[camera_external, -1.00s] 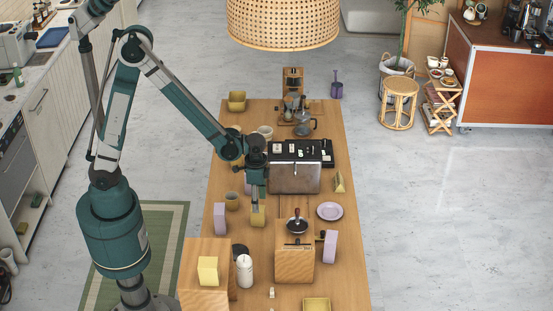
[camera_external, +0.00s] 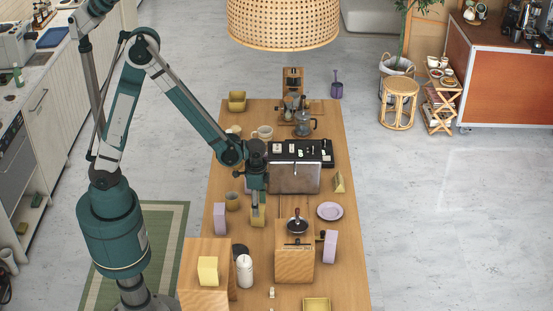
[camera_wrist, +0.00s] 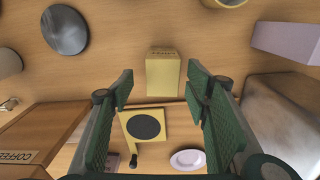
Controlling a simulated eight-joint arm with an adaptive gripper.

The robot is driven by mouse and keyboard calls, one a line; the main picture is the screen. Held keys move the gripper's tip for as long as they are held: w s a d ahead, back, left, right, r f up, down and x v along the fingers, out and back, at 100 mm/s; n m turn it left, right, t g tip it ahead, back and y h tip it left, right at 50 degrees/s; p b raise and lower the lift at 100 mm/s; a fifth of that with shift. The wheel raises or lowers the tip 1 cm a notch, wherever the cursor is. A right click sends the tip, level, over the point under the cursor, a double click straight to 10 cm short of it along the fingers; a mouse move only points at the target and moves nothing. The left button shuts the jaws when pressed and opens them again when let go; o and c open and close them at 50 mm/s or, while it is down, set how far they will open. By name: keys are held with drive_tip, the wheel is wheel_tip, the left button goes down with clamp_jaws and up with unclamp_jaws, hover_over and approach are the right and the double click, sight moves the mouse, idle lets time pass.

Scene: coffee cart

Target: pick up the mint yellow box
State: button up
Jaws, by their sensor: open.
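A yellow box (camera_external: 258,218) stands on the wooden table, directly below my gripper (camera_external: 257,209) in the external view. In the wrist view the yellow box (camera_wrist: 163,76) lies ahead between my open fingers (camera_wrist: 160,88), with small lettering near its top edge. The fingers sit to its left and right with gaps on both sides. A second yellow box (camera_external: 208,270) stands on the wooden crate at the front left.
A lilac box (camera_external: 220,218) stands left of my gripper and a yellowish cup (camera_external: 232,201) close by. The silver coffee machine (camera_external: 293,178) is just behind right. A wooden grinder (camera_external: 294,263) is in front right. A lilac plate (camera_external: 330,211) lies to the right.

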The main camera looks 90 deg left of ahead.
sight(260, 222)
drive_tip(key=shift+f, duration=0.2)
drive_tip(key=shift+a+f, duration=0.2)
drive_tip(key=shift+f, duration=2.2)
drive_tip(key=c, duration=1)
